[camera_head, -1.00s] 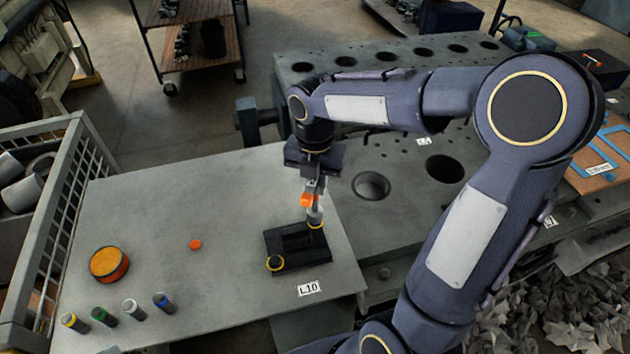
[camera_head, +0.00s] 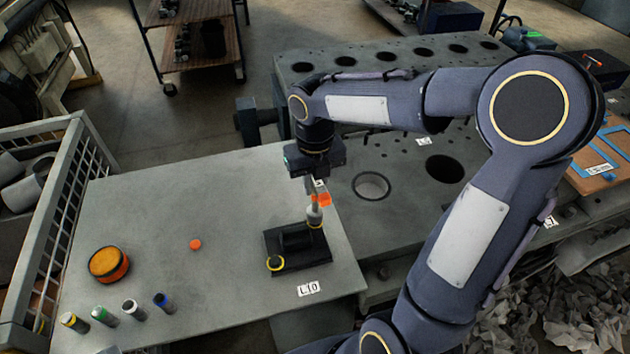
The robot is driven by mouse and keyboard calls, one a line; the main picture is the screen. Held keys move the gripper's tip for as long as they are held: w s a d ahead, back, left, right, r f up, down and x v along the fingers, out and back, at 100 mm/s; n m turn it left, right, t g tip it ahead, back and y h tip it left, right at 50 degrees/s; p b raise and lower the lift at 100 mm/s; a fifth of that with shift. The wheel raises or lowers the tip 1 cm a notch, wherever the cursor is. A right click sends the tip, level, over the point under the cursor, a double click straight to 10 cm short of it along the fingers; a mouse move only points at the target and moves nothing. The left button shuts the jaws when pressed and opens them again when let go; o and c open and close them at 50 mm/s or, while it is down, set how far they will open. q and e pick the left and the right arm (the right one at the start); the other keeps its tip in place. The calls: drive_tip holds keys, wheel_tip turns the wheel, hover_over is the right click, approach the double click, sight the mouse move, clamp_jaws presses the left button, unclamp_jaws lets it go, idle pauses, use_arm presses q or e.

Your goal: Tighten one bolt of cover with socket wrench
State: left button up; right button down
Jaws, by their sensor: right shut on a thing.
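The black cover (camera_head: 297,262) lies on the grey table beside the L10 label. My right gripper (camera_head: 317,187) points down above the far right corner, shut on the socket wrench (camera_head: 315,213). The wrench has an orange part and a pale socket that stands upright at that corner. The gripper and socket hide the bolt there, so its seating cannot be seen. My left gripper is not in view.
An orange round tin (camera_head: 108,264), a small orange cap (camera_head: 195,244) and several colour-topped cylinders (camera_head: 132,309) stand on the left of the table. A grey wire crate (camera_head: 78,185) borders its left edge. A large holed metal block (camera_head: 400,185) adjoins on the right.

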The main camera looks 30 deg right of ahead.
drive_tip(key=shift+f+b, duration=0.4)
drive_tip(key=shift+f, duration=0.35)
drive_tip(key=m, duration=0.4)
drive_tip(key=shift+m, duration=0.4)
drive_tip(key=m, duration=0.3)
drive_tip(key=shift+r+n, duration=0.1)
drive_tip(key=shift+n, duration=0.2)
drive_tip(key=c, duration=1.9)
unclamp_jaws()
clamp_jaws()
